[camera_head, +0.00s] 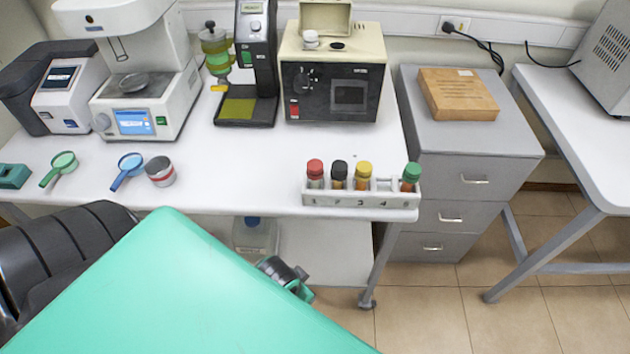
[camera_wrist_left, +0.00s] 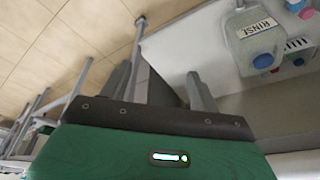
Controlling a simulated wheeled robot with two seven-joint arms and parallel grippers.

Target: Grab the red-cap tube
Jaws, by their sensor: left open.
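The red-cap tube (camera_head: 315,174) stands upright in slot 1, at the left end of a white numbered rack (camera_head: 350,199), near the front edge of the white bench. A black-cap tube (camera_head: 339,174) and a yellow-cap tube (camera_head: 363,176) stand beside it. Slot 4 looks empty, and a green-cap tube (camera_head: 411,177) is at the right end. My left gripper (camera_wrist_left: 162,85) shows in the wrist view with its fingers apart and nothing between them. In the head view my green arm mostly hides it, below the bench front. My right gripper is not seen.
The bench edge and its leg (camera_head: 384,257) are close to my left arm. A RINSE bottle (camera_wrist_left: 252,42) stands on the shelf underneath. Instruments line the back; the bench middle is clear.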

